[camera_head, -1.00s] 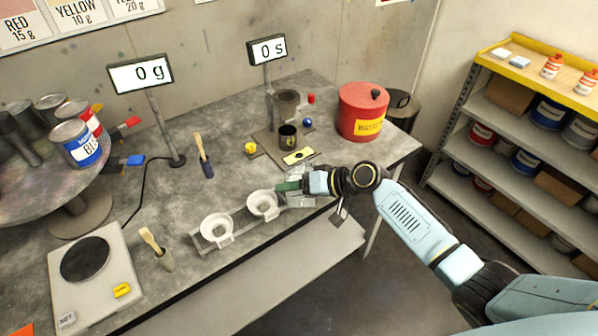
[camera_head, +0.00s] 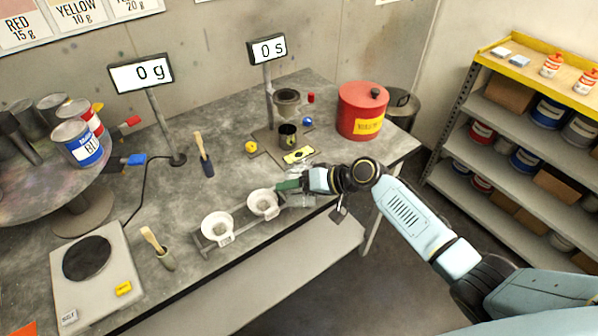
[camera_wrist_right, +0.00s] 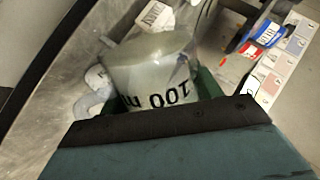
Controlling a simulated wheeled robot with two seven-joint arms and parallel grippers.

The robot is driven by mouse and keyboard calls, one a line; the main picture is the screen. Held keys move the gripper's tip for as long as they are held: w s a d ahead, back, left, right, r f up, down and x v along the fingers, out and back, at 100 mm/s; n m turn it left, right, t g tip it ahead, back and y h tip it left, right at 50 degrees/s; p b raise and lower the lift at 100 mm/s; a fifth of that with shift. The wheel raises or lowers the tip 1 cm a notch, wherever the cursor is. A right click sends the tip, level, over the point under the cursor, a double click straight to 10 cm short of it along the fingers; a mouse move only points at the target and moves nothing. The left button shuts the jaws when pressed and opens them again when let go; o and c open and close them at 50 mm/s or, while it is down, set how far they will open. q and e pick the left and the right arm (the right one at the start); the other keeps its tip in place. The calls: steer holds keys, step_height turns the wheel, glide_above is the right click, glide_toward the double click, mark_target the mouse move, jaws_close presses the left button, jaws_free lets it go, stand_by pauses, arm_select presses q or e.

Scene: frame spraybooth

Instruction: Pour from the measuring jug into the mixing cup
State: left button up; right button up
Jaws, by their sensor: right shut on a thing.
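The measuring jug is clear, with black "100" lettering and pale content, and fills the middle of the right wrist view (camera_wrist_right: 150,72). In the head view the jug (camera_head: 304,201) is hard to make out at the table's front edge, partly hidden by my gripper. My right gripper (camera_head: 300,184) is shut on the jug, its green fingers beside the wall. It is right of two white funnel-like cups in a rack. A dark cup (camera_head: 288,136) stands farther back, under a metal cup on a stand; I cannot tell whether it is the mixing cup. My left gripper is not in view.
The white cup rack (camera_head: 217,227) stands at the front edge. A scale (camera_head: 110,285) with an empty plate is at left, its display (camera_head: 141,73) reading 0 g. A red canister (camera_head: 361,112) stands at the back right. Brushes and paint cans stand at left.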

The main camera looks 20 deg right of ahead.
steer(key=shift+r, duration=0.2)
stand_by(0.3)
steer(key=shift+m+g+p, duration=0.3)
steer(key=shift+g, duration=0.1)
steer(key=shift+r, duration=0.1)
stand_by(0.9)
stand_by(0.8)
steer(key=shift+f+b, duration=0.3)
steer(key=shift+b, duration=0.05)
steer(key=shift+t, duration=0.3)
steer(key=shift+r, duration=0.1)
